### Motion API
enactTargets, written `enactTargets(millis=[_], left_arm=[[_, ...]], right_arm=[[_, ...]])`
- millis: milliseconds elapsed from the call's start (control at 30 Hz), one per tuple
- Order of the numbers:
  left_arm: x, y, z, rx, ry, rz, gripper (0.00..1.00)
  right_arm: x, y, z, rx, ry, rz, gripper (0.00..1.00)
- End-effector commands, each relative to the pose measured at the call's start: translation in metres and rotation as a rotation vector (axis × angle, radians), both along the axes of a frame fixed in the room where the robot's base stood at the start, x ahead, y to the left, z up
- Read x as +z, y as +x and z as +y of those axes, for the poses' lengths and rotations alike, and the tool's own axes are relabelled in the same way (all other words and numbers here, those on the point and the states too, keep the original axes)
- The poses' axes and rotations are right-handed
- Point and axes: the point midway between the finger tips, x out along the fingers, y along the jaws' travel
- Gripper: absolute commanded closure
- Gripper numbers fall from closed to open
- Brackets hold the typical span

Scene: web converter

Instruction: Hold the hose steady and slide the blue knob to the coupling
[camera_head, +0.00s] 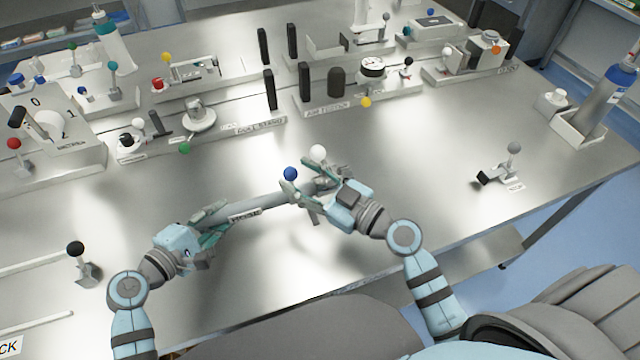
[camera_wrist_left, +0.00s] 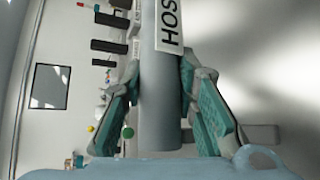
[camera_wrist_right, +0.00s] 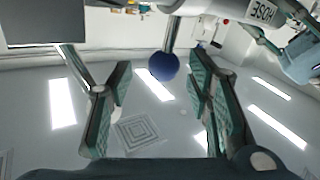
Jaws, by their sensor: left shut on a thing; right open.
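The grey hose (camera_head: 268,205) with a HOSE label lies slanted above the steel table in the head view. My left gripper (camera_head: 213,222) is shut on its left part; in the left wrist view the hose (camera_wrist_left: 160,100) runs between the fingers. The blue knob (camera_head: 290,174) stands up on a short stem near the hose's right end. My right gripper (camera_head: 304,192) is open around that end; in the right wrist view the blue knob (camera_wrist_right: 164,67) sits between the spread fingers, seemingly untouched. A white ball (camera_head: 317,152) shows just beyond the right gripper. The coupling is not clearly seen, partly hidden by this gripper.
A small lever fixture with a grey ball (camera_head: 514,147) stands on the right. A black-knobbed lever (camera_head: 75,248) stands at left front. Labelled stations with knobs and black posts (camera_head: 269,90) line the back. The table's middle right is clear.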

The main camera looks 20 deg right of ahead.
Motion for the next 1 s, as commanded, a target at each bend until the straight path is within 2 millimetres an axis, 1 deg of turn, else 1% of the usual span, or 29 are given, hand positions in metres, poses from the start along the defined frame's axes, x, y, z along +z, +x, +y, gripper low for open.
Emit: enactTargets(millis=[33, 67, 300, 400, 500, 600, 1000], left_arm=[[-0.011, -0.004, 0.001, -0.004, 0.013, 0.024, 1.00], [-0.011, -0.004, 0.001, -0.004, 0.013, 0.024, 1.00], [-0.011, -0.004, 0.001, -0.004, 0.013, 0.024, 1.00], [-0.011, -0.004, 0.001, -0.004, 0.013, 0.024, 1.00], [-0.011, -0.004, 0.001, -0.004, 0.013, 0.024, 1.00], [-0.011, -0.004, 0.001, -0.004, 0.013, 0.024, 1.00], [-0.011, -0.004, 0.001, -0.004, 0.013, 0.023, 1.00]], right_arm=[[-0.002, -0.008, -0.005, 0.001, -0.005, 0.002, 0.54], [-0.002, -0.014, -0.008, 0.001, -0.004, 0.003, 0.54], [-0.002, -0.074, -0.047, 0.004, -0.006, 0.004, 0.54], [-0.001, -0.086, -0.055, 0.003, -0.004, -0.002, 0.54], [-0.001, -0.093, -0.060, 0.001, -0.002, -0.002, 0.54], [-0.001, -0.095, -0.062, -0.003, -0.001, -0.002, 0.54], [0.000, -0.095, -0.062, -0.003, 0.001, -0.003, 0.54]])
